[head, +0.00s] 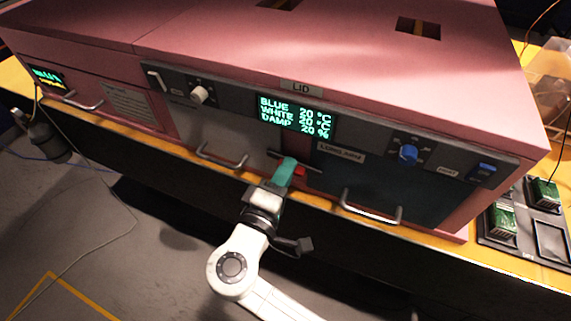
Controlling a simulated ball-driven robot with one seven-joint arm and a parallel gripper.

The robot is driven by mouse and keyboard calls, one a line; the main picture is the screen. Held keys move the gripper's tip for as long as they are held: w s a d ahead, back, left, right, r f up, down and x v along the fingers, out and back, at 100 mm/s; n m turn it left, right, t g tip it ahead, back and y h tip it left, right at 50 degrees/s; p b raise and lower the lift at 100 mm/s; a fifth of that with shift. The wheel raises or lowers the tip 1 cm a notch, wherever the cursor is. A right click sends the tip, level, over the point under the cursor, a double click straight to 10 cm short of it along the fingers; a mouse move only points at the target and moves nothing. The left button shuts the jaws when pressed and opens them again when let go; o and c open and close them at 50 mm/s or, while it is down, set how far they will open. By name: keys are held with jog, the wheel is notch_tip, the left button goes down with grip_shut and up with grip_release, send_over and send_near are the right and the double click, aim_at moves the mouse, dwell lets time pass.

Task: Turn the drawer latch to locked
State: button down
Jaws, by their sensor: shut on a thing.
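The drawer latch (312,168) is a thin bar on the front of the pink enclosure, between the two drawer fronts and below the display. It lies nearly level, sloping slightly down to the right. A small red patch (299,171) shows just beneath it. My gripper (287,167), with teal fingers, reaches up from below and is shut on the latch near its middle. The fingers hide part of the latch. The grey left drawer (205,140) and the dark right drawer (375,185) both look closed.
Drawer handles stand out on the left (221,158) and right (371,211) of my gripper. Above are a white knob (199,95), a green-lettered display (295,117) and a blue knob (408,154). A yellow bench edge (325,205) runs below. Green modules (502,219) sit at right.

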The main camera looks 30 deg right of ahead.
jog(key=shift+n+p, duration=0.4)
jog(key=shift+n, duration=0.3)
jog(key=shift+w+a, duration=0.1)
jog(key=c, duration=1.2)
grip_release()
jog(key=shift+o, duration=0.2)
jog(key=shift+f, duration=0.1)
jog(key=b+v, duration=0.2)
jog(key=v, duration=0.8)
jog(key=shift+s+a, duration=0.25)
jog(key=shift+a, duration=0.05)
